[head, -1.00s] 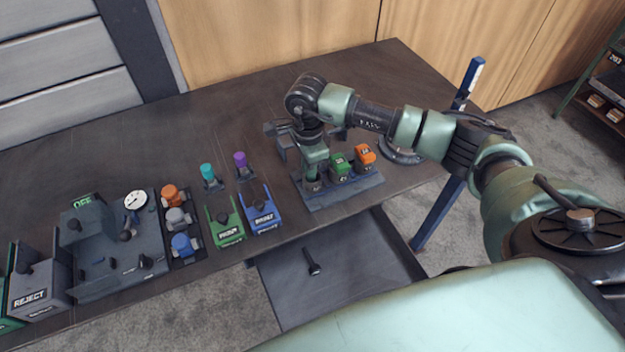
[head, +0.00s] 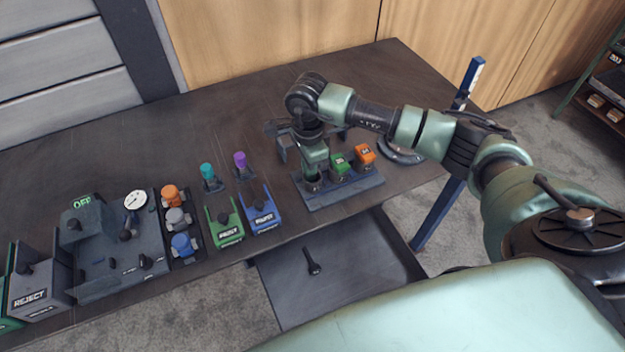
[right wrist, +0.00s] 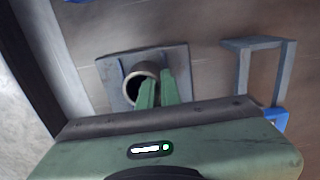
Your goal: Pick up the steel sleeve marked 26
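The rack (head: 345,195) stands near the table's front edge. A grey steel sleeve (head: 312,186) is in its left place, largely hidden by my right gripper; its number cannot be read. The right wrist view shows a round grey sleeve (right wrist: 131,86) with a dark bore on a square grey plate (right wrist: 112,72). My right gripper (head: 314,170) points down at it. Its green fingers (right wrist: 157,88) are close together at the sleeve's right rim, one across the bore, the other beside it. Whether they press on the wall cannot be told. My left gripper is not in view.
A green block (head: 340,164) and an orange block (head: 364,155) stand right of the gripper in the rack. Green (head: 225,222) and blue (head: 262,212) holders are to the left. An open drawer (head: 345,285) lies below the front edge. The table's back is clear.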

